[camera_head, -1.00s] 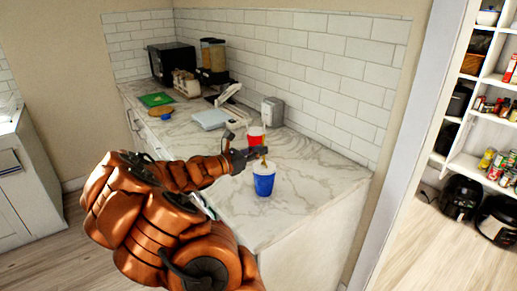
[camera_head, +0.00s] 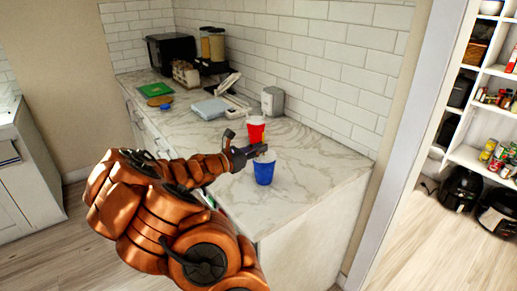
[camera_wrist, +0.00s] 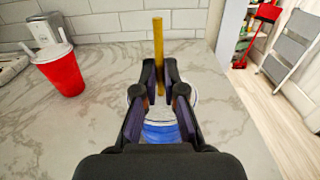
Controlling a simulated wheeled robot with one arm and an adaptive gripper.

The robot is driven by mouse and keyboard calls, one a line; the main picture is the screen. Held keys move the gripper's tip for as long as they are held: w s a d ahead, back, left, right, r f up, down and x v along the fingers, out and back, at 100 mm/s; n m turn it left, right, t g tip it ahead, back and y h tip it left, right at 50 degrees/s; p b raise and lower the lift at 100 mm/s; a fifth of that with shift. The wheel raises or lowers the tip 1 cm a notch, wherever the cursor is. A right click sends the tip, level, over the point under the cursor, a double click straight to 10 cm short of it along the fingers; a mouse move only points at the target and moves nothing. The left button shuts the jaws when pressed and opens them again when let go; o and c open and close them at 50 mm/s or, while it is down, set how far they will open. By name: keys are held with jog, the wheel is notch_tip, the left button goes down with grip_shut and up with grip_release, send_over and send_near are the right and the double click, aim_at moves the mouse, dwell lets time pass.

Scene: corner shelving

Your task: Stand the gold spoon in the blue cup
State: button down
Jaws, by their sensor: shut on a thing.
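The blue cup (camera_head: 264,174) stands upright near the counter's front right corner, with a white rim. In the wrist view the blue cup (camera_wrist: 160,133) is below and between the fingers, partly covered by them. My gripper (camera_head: 262,149) is right over the cup's rim. In the wrist view my gripper (camera_wrist: 160,84) is shut on the gold spoon (camera_wrist: 158,45), whose handle extends beyond the fingertips. The spoon's other end is hidden by the fingers and cup, so I cannot tell how far inside the cup it is.
A red cup (camera_head: 256,130) stands close behind the blue one and also shows at left in the wrist view (camera_wrist: 62,74). A grey canister (camera_head: 272,101) stands by the tiled wall. The marble counter (camera_head: 315,160) is clear to the right.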

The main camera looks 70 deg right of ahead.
jog(key=c, duration=1.2)
grip_release()
jog(key=v, duration=1.2)
